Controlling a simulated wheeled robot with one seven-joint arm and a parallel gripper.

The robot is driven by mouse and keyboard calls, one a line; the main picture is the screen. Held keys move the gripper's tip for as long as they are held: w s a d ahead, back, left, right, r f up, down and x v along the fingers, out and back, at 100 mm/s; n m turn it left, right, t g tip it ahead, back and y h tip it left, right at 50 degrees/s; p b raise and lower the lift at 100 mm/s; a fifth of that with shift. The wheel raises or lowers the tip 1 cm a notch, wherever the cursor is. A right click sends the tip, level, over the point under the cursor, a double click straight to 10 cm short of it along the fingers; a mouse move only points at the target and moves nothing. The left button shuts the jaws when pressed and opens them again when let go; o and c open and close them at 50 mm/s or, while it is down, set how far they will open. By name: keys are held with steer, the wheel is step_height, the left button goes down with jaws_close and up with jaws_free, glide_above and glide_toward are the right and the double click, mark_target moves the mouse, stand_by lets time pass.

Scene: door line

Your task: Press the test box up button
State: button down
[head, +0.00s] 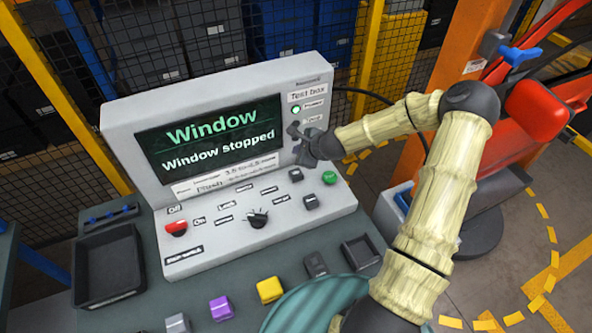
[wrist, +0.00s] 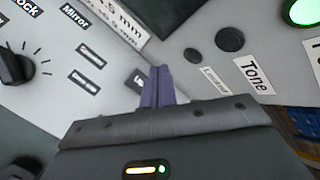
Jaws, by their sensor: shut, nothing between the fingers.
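The test box (head: 120,125) is a pale grey console on a dark bench, its screen (head: 207,140) reading "Window" and "Window stopped". Two dark square buttons, an upper one (head: 295,175) and a lower one (head: 310,201), sit on its sloped panel; their labels are too small to read. My gripper (head: 300,158) is just above the upper button, in front of the panel's right side. In the wrist view its purple-grey fingers (wrist: 158,86) are shut and empty, close to the panel.
A green button (head: 329,177), a rotary knob (head: 258,219) and a red switch (head: 176,229) share the panel. A lit green lamp (wrist: 305,12) is above right. A black tray (head: 108,268) and coloured blocks, including a yellow one (head: 270,289), lie on the bench.

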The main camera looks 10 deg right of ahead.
mark_target(298, 175)
steer(key=shift+w+r, duration=0.1)
steer(key=shift+w, duration=0.05)
steer(key=shift+w, duration=0.1)
step_height(298, 175, down, 9)
steer(key=b, duration=0.6)
steer(key=shift+d+r, duration=0.15)
steer(key=shift+r, duration=0.05)
steer(key=shift+f+b, duration=0.15)
steer(key=shift+b, duration=0.25)
